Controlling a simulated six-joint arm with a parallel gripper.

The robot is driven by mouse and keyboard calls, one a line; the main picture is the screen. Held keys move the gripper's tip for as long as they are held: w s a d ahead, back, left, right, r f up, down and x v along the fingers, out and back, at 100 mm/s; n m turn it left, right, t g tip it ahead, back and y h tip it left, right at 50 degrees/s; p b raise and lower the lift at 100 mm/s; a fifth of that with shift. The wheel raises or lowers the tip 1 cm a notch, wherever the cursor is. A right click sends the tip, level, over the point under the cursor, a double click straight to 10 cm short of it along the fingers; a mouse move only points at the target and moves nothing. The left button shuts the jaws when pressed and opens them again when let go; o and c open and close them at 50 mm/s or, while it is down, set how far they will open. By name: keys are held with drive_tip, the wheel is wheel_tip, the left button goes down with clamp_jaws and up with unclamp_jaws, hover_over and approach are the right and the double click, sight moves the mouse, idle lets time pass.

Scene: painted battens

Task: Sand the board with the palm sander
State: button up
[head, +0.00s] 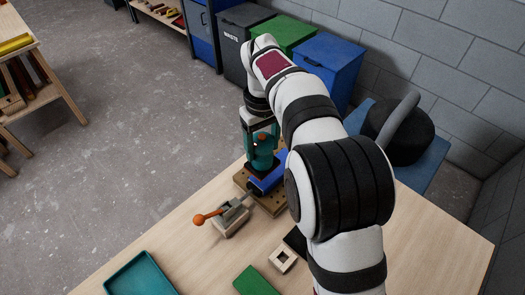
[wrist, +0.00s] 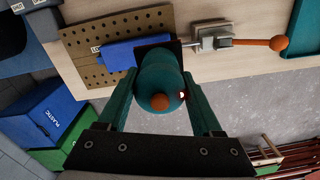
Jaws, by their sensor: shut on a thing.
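The palm sander (head: 262,158) is teal with an orange knob and a dark base. It also shows in the wrist view (wrist: 160,75). My gripper (head: 262,136) is shut on its body, with one finger on each side. The board (head: 270,180) is a blue batten on a perforated wooden block (head: 242,178), also seen in the wrist view (wrist: 125,52). The sander's dark base overlaps one end of the blue board; I cannot tell whether they touch. The sander hides that end.
A clamp (head: 232,213) with an orange-knobbed handle stands against the board's near side. A teal tray (head: 140,276), a green block (head: 255,282) and a small wooden square frame (head: 283,259) lie nearer. Bins (head: 330,62) stand beyond the table. The table's right side is clear.

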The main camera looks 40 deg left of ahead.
drive_tip(key=shift+r, duration=1.1)
drive_tip(key=w+d+r+m, duration=0.2)
drive_tip(key=w+d+m, duration=0.1)
drive_tip(key=d, duration=0.7)
drive_tip(key=w+d+r+m, duration=0.2)
drive_tip(key=w+d+m, duration=0.2)
drive_tip(key=d, duration=0.5)
drive_tip(key=w+d+r+m, duration=0.3)
drive_tip(key=d, duration=0.7)
drive_tip(key=s+d+m, duration=0.1)
drive_tip(key=d+m, duration=0.1)
drive_tip(key=d, duration=0.4)
drive_tip(key=s+d+r+m, duration=0.1)
drive_tip(key=s+d+m, duration=0.1)
drive_tip(key=d, duration=0.4)
drive_tip(key=shift+s+m, duration=0.3)
drive_tip(key=shift+m, duration=0.2)
drive_tip(key=shift+a, duration=0.1)
